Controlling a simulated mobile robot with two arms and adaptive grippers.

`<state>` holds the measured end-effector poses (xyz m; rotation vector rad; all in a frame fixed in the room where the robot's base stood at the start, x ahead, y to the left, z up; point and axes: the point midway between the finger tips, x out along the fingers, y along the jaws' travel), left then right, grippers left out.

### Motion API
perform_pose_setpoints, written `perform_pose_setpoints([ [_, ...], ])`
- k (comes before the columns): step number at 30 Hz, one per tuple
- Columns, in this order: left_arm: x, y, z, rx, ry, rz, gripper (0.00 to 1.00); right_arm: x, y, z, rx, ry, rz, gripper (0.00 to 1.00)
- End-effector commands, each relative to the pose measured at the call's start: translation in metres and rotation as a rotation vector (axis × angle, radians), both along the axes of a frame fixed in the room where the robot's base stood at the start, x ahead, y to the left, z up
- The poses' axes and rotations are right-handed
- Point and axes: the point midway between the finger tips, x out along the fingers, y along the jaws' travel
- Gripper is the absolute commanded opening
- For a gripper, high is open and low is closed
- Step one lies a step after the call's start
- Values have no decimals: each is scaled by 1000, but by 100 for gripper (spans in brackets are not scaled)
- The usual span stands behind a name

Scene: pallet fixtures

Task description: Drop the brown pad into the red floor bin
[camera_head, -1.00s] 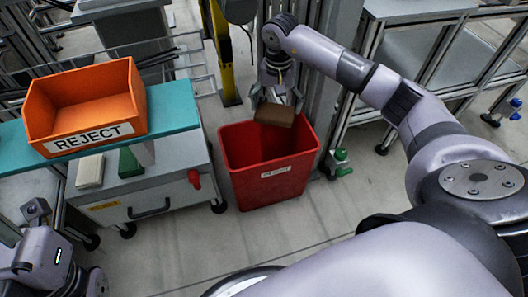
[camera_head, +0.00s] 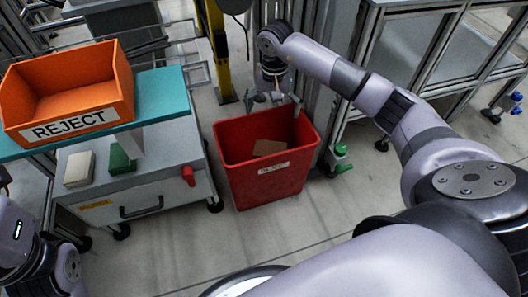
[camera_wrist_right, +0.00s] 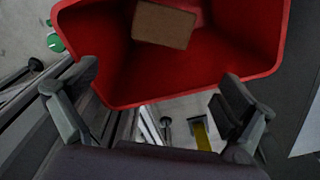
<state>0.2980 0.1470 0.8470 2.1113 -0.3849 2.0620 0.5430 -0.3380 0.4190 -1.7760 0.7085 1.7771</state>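The brown pad (camera_head: 268,147) is inside the red floor bin (camera_head: 270,184), partly hidden by the bin's front wall. In the right wrist view the pad (camera_wrist_right: 164,24) shows within the red bin (camera_wrist_right: 190,82), apart from my fingers. My right gripper (camera_head: 274,99) is above the bin's back rim, open and empty; its two spread fingers also show in the right wrist view (camera_wrist_right: 155,95). My left arm shows at the lower left edge, but its gripper fingers are not in view.
An orange REJECT bin (camera_head: 70,92) sits on a teal shelf (camera_head: 165,95) at the left. Below is a grey cart (camera_head: 150,170) with a white block (camera_head: 79,168) and a green block (camera_head: 122,158). A yellow post (camera_head: 218,50) stands behind. Floor in front is clear.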

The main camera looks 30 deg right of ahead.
Motion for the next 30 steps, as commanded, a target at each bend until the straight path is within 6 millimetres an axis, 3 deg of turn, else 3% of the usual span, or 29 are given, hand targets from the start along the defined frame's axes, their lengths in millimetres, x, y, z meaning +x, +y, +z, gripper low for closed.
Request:
perform_pose_setpoints([
  [11,1,0,0,1,2,0,31,1,0,8,-1,-2,0,100],
  [24,0,0,0,0,1,0,31,1,0,95,0,-4,1,100],
  [30,0,0,0,0,1,0,31,0,0,116,0,0,0,100],
])
